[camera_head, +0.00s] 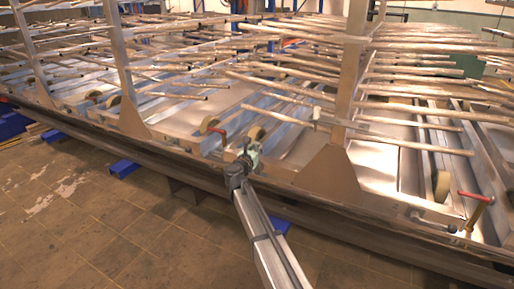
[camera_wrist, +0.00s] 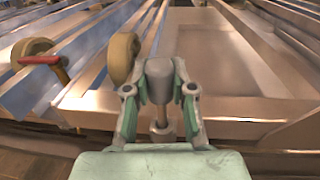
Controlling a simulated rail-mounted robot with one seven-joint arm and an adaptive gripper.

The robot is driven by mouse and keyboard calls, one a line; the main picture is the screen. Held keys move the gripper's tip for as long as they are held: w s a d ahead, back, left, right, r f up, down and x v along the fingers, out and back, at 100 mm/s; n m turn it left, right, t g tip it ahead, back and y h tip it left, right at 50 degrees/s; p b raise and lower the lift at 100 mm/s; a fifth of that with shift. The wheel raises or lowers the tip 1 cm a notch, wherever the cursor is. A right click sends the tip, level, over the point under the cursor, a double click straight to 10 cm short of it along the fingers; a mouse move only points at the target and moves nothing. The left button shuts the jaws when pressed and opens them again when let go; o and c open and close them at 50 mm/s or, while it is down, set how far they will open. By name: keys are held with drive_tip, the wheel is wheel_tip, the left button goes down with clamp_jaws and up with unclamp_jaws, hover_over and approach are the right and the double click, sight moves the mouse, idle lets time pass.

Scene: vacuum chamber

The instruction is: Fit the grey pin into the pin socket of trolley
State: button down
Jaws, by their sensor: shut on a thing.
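The trolley (camera_head: 330,175) is a long metal frame with wheels and upright posts. My gripper (camera_head: 250,153) is at its near edge, beside a tan wheel. In the wrist view, the green fingers of my gripper (camera_wrist: 160,90) are closed around the grey pin (camera_wrist: 161,72). The pin has a wide rounded grey head between the fingertips, and a thinner shaft shows below it, between the fingers. In the head view the pin is too small to make out clearly. I cannot make out the pin socket in either view, nor tell whether the pin touches the trolley.
A tan wheel (camera_wrist: 122,56) stands just left of my gripper. A red-handled part (camera_wrist: 40,60) is further left, by another wheel. Another red handle (camera_head: 476,197) is at the far right. Several long rods (camera_head: 410,148) project from the posts above. Open floor (camera_head: 70,215) lies in front.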

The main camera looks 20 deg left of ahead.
drive_tip(key=shift+f+b, duration=1.15)
drive_tip(key=shift+f, duration=0.65)
drive_tip(key=shift+f, duration=0.1)
drive_tip(key=shift+f+b, duration=0.65)
drive_tip(key=shift+f, duration=0.1)
drive_tip(key=c, duration=0.9)
unclamp_jaws()
drive_tip(key=shift+r, duration=0.1)
drive_tip(key=s, duration=1.2)
